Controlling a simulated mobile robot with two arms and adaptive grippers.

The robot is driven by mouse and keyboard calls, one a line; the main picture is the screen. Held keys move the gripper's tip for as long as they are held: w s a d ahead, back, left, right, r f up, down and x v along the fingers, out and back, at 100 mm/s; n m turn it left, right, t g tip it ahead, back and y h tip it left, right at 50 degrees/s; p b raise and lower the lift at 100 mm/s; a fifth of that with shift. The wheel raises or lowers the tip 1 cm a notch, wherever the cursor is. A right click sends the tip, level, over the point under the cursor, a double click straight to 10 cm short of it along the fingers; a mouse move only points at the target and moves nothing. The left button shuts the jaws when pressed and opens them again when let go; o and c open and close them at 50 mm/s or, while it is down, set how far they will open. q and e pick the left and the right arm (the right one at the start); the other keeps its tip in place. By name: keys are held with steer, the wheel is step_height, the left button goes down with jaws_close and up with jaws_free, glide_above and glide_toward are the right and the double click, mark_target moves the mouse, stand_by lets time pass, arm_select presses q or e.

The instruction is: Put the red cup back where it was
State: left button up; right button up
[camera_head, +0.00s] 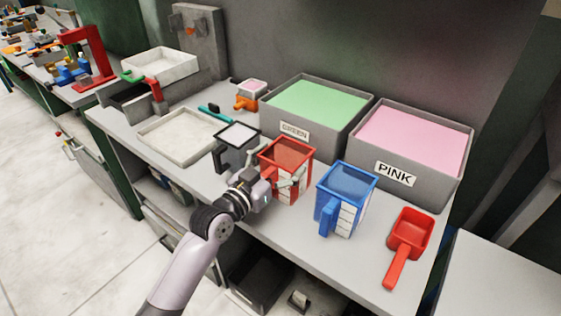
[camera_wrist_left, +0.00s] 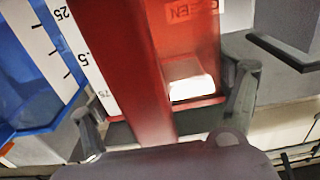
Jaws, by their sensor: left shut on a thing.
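The red cup (camera_head: 287,158) is a square measuring cup with a white scale on its side, on or just above the bench between a dark grey cup and a blue cup. My left gripper (camera_head: 284,183) is shut on the red cup. In the left wrist view the red cup (camera_wrist_left: 145,60) fills the middle, between the two fingers of the left gripper (camera_wrist_left: 165,110). Whether the cup's base touches the bench is hard to tell. My right gripper is not in view.
The blue cup (camera_head: 347,187) stands close on the right, the dark grey cup (camera_head: 237,145) close on the left. Behind are the GREEN bin (camera_head: 330,137) and PINK bin (camera_head: 428,188). A red scoop (camera_head: 409,234) lies at the right; a shallow tray (camera_head: 150,146) lies left.

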arm_select(q)
steer(key=shift+f, duration=0.1)
steer(key=o, duration=1.5)
steer(key=shift+r, duration=0.2)
steer(key=shift+b+v, duration=0.55)
steer(key=shift+v, duration=5.45)
